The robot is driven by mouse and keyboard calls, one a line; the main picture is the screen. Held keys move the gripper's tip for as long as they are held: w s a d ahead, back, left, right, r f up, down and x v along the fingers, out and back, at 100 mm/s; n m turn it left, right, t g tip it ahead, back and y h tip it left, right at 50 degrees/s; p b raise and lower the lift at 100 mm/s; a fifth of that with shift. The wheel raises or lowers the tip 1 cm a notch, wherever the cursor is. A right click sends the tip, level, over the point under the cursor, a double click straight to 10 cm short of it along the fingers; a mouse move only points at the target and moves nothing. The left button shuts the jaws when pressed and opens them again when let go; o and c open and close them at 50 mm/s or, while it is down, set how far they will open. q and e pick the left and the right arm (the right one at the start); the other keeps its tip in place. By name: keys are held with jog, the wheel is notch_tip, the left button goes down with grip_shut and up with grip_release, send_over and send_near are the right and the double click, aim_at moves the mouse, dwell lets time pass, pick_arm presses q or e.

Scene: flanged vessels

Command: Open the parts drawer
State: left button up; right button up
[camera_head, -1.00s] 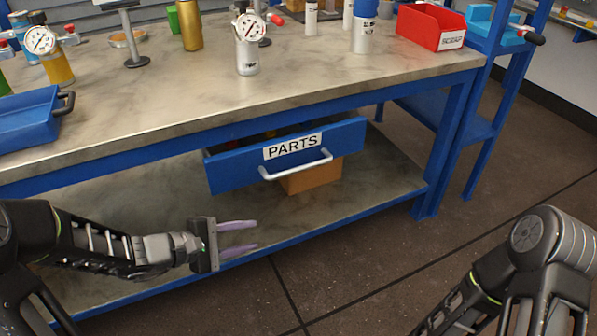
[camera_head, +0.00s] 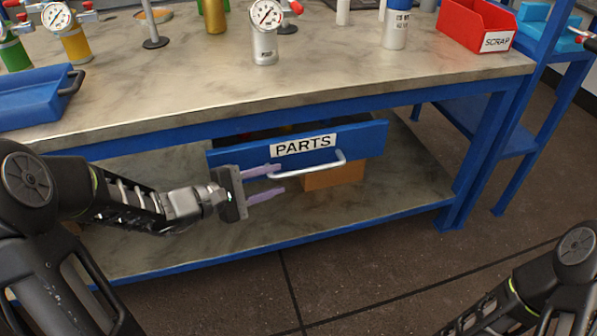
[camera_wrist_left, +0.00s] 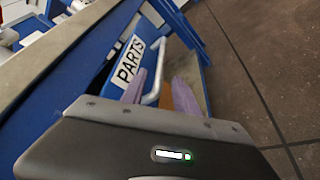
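The blue parts drawer (camera_head: 235,157), with a white PARTS label, hangs under the bench top and stands partly open; its dark inside shows above the front. Its pale bar handle (camera_head: 322,166) runs along the front. My left gripper (camera_head: 272,181) is open, its two purple fingers pointing right at the handle's left end. In the left wrist view the handle (camera_wrist_left: 157,76) shows in line with the gap between the open fingers (camera_wrist_left: 160,92); I cannot tell if they touch it. My right gripper is out of view; only its arm shows at lower right.
A brown box (camera_head: 335,176) sits on the lower shelf (camera_head: 400,185) behind the drawer. The bench top (camera_head: 200,95) carries a blue tray (camera_head: 35,100), gauged vessels (camera_head: 265,40) and a red scrap bin (camera_head: 475,25). The floor in front is clear.

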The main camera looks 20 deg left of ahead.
aim_at(289, 176)
pick_arm(q)
jog(key=b+x, duration=0.1)
jog(key=x, duration=0.6)
jog(key=shift+w+d+f+b, duration=0.1)
jog(key=shift+w+d+b, duration=0.1)
jog(key=shift+b, duration=0.2)
jog(key=shift+c, duration=0.5)
grip_shut()
dwell(0.5)
